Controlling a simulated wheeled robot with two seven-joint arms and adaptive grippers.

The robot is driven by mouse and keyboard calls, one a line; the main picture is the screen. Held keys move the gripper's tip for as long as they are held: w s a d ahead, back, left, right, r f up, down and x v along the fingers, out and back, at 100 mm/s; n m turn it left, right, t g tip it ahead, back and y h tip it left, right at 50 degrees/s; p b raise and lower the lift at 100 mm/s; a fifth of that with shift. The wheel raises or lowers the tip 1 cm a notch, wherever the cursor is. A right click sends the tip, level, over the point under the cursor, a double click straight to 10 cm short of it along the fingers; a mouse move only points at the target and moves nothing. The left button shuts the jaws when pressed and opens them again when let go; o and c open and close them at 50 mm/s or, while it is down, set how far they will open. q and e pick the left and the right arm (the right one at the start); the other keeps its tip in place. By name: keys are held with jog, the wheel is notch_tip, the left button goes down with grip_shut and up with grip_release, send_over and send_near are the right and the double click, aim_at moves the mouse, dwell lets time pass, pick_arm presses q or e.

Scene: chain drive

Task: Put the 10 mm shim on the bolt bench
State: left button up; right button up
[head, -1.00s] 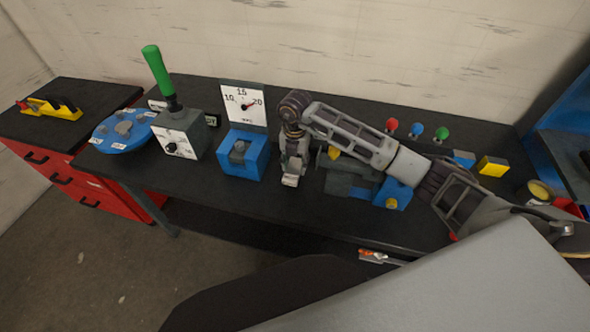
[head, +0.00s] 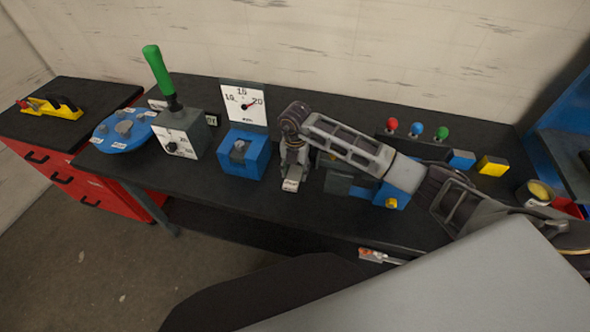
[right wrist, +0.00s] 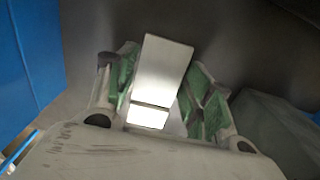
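My right gripper (head: 291,174) points down over the dark bench (head: 225,197), just right of the blue block with a grey bolt-like top (head: 240,158). A pale metal plate, seemingly the 10 mm shim (head: 290,185), sticks out below its fingertips. In the right wrist view the plate (right wrist: 162,70) lies slightly tilted between the green finger pads, which appear to meet both its edges. I cannot read a size on it, nor tell whether it touches the bench. My left gripper is not in view.
A grey box with a green lever (head: 160,75) and a blue disc (head: 124,131) stand left. Partly behind my right arm is a grey-and-blue fixture (head: 390,197). Blue (head: 462,159) and yellow (head: 493,166) blocks lie right.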

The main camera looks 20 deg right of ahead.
aim_at(295, 173)
jog(key=shift+o, duration=0.9)
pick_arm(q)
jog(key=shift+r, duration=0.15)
pick_arm(e)
jog(key=shift+r, duration=0.2)
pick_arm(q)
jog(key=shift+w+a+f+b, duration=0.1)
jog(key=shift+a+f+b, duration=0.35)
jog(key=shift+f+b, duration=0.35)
pick_arm(e)
notch_tip(295, 173, up, 12)
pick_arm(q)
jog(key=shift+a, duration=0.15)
